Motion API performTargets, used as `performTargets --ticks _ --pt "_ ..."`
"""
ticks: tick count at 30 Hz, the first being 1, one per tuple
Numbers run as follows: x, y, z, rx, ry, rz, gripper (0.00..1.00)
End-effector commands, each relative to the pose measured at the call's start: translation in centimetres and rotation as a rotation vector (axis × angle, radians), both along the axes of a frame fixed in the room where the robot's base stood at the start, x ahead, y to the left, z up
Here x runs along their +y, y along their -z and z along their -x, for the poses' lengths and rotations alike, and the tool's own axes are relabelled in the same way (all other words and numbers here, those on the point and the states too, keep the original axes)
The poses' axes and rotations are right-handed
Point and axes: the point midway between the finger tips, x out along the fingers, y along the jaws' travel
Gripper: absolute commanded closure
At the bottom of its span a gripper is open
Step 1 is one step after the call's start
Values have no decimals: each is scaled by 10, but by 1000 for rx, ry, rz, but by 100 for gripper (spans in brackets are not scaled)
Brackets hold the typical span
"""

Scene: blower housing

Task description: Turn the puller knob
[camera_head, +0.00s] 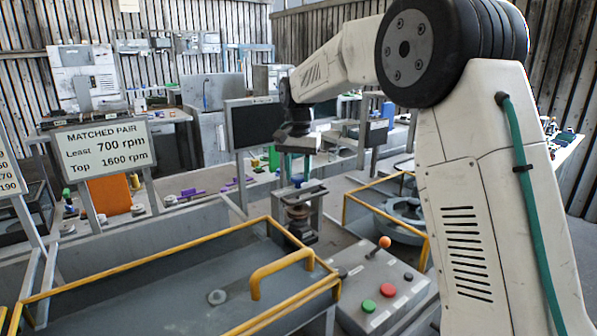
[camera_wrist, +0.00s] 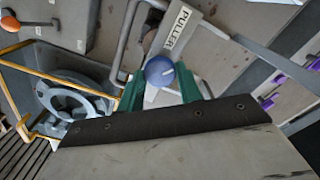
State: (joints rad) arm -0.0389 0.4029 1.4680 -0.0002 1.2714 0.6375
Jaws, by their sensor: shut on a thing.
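The puller knob (camera_wrist: 160,70) is round and blue with a white pointer line. It shows in the middle of the wrist view beside a pale label reading PULLER (camera_wrist: 178,25). My gripper (camera_wrist: 161,82) has green fingers, one on each side of the knob, and is shut on it. In the head view my gripper (camera_head: 291,162) reaches down from above onto the top of the puller stand (camera_head: 301,222). The knob is too small there to make out its pointer.
A control box (camera_head: 378,290) with red and green buttons and an orange-topped lever stands in front of the puller. A yellow-railed tray (camera_head: 150,303) lies to the left. A yellow-framed bay with a grey ring (camera_head: 402,212) is at the right. A sign (camera_head: 108,148) reads MATCHED PAIR, Least 700 rpm, Top 1600 rpm.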

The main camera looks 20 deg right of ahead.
Motion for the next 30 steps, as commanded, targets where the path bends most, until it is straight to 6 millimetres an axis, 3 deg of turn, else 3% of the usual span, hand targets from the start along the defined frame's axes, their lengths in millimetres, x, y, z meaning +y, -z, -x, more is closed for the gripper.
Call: performTargets --ticks 22,23,24,30 --pt "0 -2 -1 -5 83 0 88" --pt "0 -2 -1 -5 82 0 57" --pt "0 -2 -1 -5 82 0 45" --pt "0 -1 0 -3 82 0 43"
